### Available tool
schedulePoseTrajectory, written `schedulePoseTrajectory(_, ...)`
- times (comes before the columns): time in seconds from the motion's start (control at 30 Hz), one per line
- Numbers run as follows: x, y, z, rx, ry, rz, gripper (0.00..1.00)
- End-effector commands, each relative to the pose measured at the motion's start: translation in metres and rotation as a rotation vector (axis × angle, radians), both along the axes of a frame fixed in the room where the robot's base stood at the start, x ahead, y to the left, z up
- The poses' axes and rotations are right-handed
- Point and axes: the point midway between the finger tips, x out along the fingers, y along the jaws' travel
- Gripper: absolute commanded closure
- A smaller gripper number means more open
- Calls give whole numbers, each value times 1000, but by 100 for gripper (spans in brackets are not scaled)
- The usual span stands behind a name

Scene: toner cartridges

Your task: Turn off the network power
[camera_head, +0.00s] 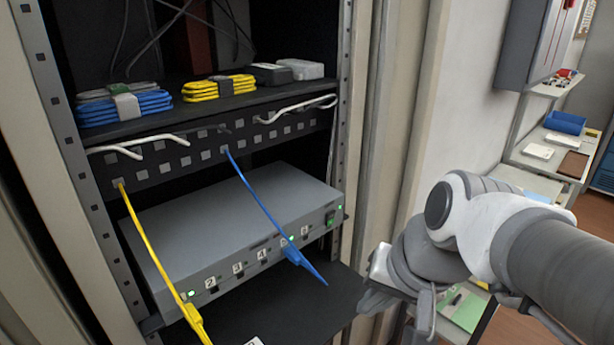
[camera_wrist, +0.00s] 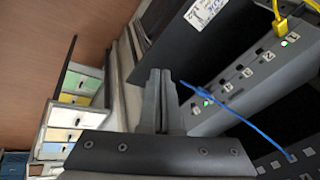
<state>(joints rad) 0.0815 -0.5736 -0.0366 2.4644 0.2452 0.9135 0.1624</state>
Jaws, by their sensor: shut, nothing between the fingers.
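The network unit (camera_head: 235,215) is a flat grey box on a rack shelf, with numbered ports along its front. A power switch (camera_head: 330,219) with green light sits at the right end of that front. Several small green lights are lit. The unit's front also shows in the wrist view (camera_wrist: 238,84), with both cables. My gripper (camera_wrist: 160,72) is shut and empty. In the head view it is right of the unit and apart from the switch; its fingertips are hard to make out there.
The rack's right post (camera_head: 341,120) stands beside the unit. A patch panel (camera_head: 200,150) with white cable guides is above it, below a shelf of coiled cables (camera_head: 125,105). A dark shelf (camera_head: 310,310) juts out below. Drawers (camera_wrist: 68,125) show left in the wrist view.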

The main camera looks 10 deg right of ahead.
Motion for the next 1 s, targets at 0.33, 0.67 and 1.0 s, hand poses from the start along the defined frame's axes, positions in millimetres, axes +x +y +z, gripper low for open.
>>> schedulePoseTrajectory(0.33,53,2,14,512,257,-604,100)
schedulePoseTrajectory(0.67,122,-42,19,1035,436,-1323,100)
schedulePoseTrajectory(1.0,152,-83,16,1310,493,-1677,100)
